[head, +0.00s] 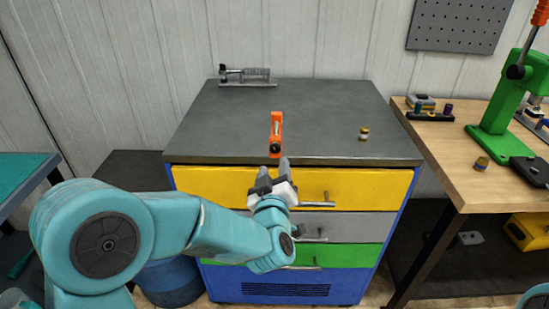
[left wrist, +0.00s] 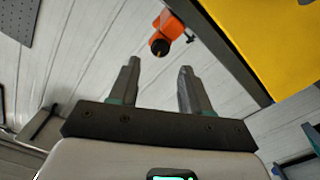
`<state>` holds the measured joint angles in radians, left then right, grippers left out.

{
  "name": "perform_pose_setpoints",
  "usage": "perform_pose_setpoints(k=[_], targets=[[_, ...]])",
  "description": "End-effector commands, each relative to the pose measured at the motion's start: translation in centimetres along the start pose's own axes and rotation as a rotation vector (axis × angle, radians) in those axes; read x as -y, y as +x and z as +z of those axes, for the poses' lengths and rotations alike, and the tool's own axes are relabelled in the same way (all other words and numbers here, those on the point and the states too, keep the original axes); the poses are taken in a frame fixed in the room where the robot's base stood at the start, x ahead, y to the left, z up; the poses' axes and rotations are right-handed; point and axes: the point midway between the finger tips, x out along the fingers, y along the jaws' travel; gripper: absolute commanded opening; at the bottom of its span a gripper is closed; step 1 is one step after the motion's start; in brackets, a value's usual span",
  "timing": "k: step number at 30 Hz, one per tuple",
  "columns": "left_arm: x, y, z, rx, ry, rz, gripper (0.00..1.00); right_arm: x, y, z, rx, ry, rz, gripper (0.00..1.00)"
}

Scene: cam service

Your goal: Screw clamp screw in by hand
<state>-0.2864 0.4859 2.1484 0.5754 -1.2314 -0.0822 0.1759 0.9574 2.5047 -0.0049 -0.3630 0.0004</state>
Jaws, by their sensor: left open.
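An orange clamp (head: 277,128) stands at the front edge of the grey cabinet top. Its black round screw end (head: 275,148) faces me. In the left wrist view the clamp (left wrist: 178,25) shows at the top, with the black screw end (left wrist: 160,47) and a small yellowish centre on it. My left gripper (head: 275,166) is in front of the cabinet edge, just short of the screw end. Its two fingers (left wrist: 159,66) are apart with nothing between them. The screw end appears beyond the gap between the fingertips, apart from them. My right gripper is out of view.
On the cabinet top (head: 325,112) a grey metal tool (head: 245,76) lies at the back left and a small brass-coloured piece (head: 364,133) stands at the right. The yellow drawer (head: 365,185) has a protruding handle. A wooden bench (head: 465,165) with a green press (head: 500,105) stands right.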

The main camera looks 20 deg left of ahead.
Motion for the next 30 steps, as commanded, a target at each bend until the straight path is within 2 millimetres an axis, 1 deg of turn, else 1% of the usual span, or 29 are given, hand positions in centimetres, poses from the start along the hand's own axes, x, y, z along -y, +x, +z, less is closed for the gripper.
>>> perform_pose_setpoints(k=[3,23,30], targets=[[0.0,1.0,-0.1,0.001,0.001,-0.002,0.48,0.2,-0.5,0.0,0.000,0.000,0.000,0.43],[0.0,6.3,-0.1,0.002,0.001,-0.002,0.48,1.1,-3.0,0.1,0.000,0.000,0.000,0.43],[0.2,6.5,0.2,0.000,0.000,0.000,0.48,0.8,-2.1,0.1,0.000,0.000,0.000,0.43]])
